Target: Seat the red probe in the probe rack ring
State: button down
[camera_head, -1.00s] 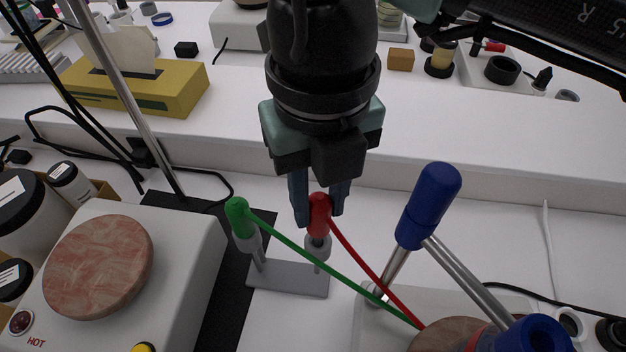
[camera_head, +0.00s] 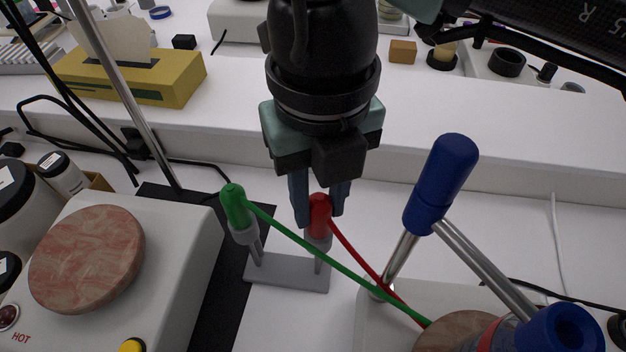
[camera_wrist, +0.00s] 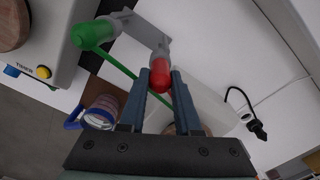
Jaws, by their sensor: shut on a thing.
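The red probe (camera_head: 319,210) is upright between the fingers of my gripper (camera_head: 320,205), which is shut on its red handle. It also shows in the wrist view (camera_wrist: 160,74), between the two blue-grey fingers (camera_wrist: 162,88). The probe rack (camera_head: 285,272) is a grey stand with two ring holders. The red probe's lower end is at the right ring (camera_head: 318,242); I cannot tell how deep it sits. The green probe (camera_head: 235,207) stands tilted in the left ring, and also shows in the wrist view (camera_wrist: 92,35). The probes' red and green leads run to the right.
A hotplate with a round reddish top (camera_head: 88,258) stands at the left. A blue-handled metal rod (camera_head: 440,180) rises close on the right, beside a second plate. A yellow box (camera_head: 130,75) and a raised shelf lie behind.

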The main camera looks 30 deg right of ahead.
jog(key=c, duration=0.5)
grip_release()
jog(key=shift+f, duration=0.1)
notch_tip(320, 180, up, 13)
jog(key=p, duration=0.8)
